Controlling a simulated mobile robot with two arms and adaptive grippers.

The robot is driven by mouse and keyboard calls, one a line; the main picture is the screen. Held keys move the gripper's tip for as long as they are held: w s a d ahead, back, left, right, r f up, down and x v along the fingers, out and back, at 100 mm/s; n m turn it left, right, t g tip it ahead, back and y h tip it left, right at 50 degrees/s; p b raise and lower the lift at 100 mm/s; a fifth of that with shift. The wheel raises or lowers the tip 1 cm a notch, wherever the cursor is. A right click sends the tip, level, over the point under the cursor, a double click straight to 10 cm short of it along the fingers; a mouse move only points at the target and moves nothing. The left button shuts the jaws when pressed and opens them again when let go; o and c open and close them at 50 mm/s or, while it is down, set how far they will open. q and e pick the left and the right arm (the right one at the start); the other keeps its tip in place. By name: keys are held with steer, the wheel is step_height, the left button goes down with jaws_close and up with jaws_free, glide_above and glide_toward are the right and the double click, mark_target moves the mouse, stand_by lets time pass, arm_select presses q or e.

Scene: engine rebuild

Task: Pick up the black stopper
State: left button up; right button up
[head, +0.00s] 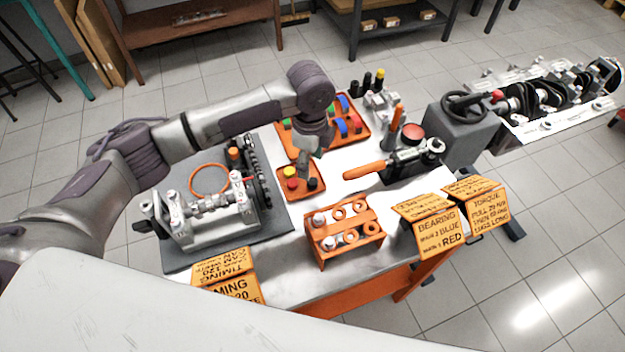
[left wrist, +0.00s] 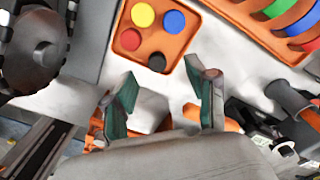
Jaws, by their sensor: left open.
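The black stopper (left wrist: 157,62) sits in the lower right corner of a small orange tray (left wrist: 177,45) in the left wrist view, beside red (left wrist: 130,39), yellow (left wrist: 143,15) and blue (left wrist: 174,22) stoppers. In the head view the black stopper (head: 313,184) shows at the right of the tray (head: 286,193), just below my left gripper (head: 308,168). The left gripper is open and empty. In the left wrist view its fingers (left wrist: 166,88) are spread, and the black stopper appears beyond the gap between them. My right gripper is not in view.
A larger orange tray (head: 359,138) with coloured curved pieces lies behind. An engine block (head: 222,231) on a dark mat is at the left. An orange rack (head: 345,247) stands in front, and an orange-handled tool (head: 365,171) lies at the right.

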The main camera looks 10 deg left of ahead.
mark_target(313, 181)
arm_select(q)
steer(key=shift+d+f, duration=0.1)
steer(key=shift+f, duration=0.45)
steer(key=f, duration=0.1)
steer(key=f+p, duration=0.1)
steer(key=s+f, duration=0.1)
steer(key=shift+d+f, duration=0.25)
steer(key=shift+d, duration=0.05)
steer(key=shift+f, duration=0.55)
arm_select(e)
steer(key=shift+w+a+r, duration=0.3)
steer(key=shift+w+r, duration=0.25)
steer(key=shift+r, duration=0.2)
arm_select(q)
steer(key=c, duration=0.9)
